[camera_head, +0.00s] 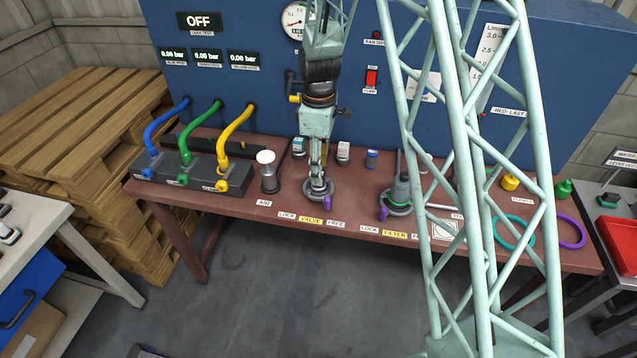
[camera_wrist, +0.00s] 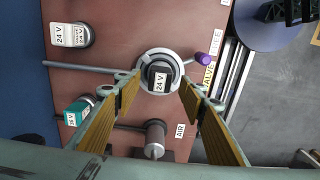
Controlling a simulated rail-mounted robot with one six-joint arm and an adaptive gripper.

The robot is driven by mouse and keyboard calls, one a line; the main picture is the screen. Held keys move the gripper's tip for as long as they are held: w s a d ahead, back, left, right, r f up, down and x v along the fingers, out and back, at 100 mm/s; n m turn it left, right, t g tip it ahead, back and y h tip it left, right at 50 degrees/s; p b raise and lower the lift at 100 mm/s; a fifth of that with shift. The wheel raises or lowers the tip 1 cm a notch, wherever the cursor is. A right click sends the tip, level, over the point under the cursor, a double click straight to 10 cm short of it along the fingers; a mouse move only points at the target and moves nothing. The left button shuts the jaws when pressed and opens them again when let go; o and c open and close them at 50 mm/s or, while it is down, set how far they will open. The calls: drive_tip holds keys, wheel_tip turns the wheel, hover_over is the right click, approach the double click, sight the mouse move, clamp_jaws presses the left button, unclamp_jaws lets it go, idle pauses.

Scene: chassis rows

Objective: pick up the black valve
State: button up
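In the head view the holder (camera_head: 318,193) stands behind the yellow "VALVE" label, and my arm mostly hides the valve. My gripper (camera_wrist: 162,84) is open, its two fingers pointing down with one tip on either side of the valve. I cannot tell whether the fingertips touch it. It also shows over the holder in the head view (camera_head: 318,172).
A white-topped cylinder (camera_head: 267,172) stands left of the holder and a filter holder (camera_head: 396,207) stands right. A blue panel (camera_head: 255,95) rises behind. A black hose block (camera_head: 192,174) sits at left.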

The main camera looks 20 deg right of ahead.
drive_tip(key=shift+a+f+b, duration=0.1)
drive_tip(key=shift+f+b, duration=0.25)
drive_tip(key=shift+f, duration=2)
drive_tip(key=shift+c, duration=0.7)
drive_tip(key=c, duration=1)
drive_tip(key=shift+w+r, duration=0.1)
drive_tip(key=shift+r+p, duration=0.65)
drive_tip(key=shift+r, duration=4.3)
